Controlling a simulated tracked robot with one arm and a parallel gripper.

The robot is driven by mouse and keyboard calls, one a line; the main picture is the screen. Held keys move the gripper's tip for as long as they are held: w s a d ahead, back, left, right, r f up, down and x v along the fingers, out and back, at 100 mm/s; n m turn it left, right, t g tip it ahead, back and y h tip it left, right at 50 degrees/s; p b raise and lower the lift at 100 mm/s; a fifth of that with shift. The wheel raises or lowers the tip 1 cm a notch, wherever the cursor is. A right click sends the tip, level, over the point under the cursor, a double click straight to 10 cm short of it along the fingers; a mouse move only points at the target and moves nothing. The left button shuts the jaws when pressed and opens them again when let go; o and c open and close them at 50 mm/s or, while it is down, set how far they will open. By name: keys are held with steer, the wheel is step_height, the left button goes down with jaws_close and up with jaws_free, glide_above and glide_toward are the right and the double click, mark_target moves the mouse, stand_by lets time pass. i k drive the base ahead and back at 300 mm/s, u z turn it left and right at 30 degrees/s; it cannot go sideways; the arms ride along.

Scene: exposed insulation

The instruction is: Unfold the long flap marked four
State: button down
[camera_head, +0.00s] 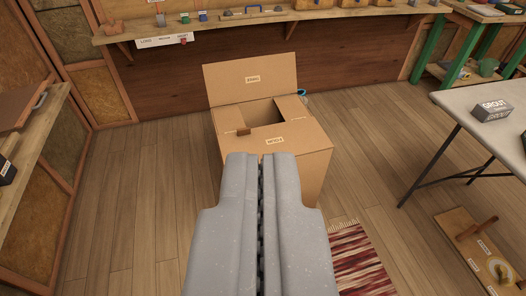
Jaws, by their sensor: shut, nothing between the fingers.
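A cardboard box (308,175) stands on the floor in the middle of the view. Its far long flap (230,83) stands up and leans back, with a small label too small to read. The near long flap (295,135) lies about flat across the near part of the top and bears another label that I cannot read clearly. A dark gap shows behind it, with short flaps at the left and right sides. My gripper (260,156) is shut and empty. It appears in front of the box's near side and hides part of it; I cannot tell whether it touches.
A wall shelf (220,31) with small items runs behind the box. A grey table (445,98) with a dark grout box (491,110) stands at the right. A wooden board (461,235) and a red striped rug (360,262) lie on the floor. Floor left of the box is clear.

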mark_target(298, 137)
steer(key=u, duration=0.05)
steer(key=k, duration=0.3)
steer(key=u, duration=0.5)
steer(key=i, duration=1.6)
steer(key=z, duration=0.65)
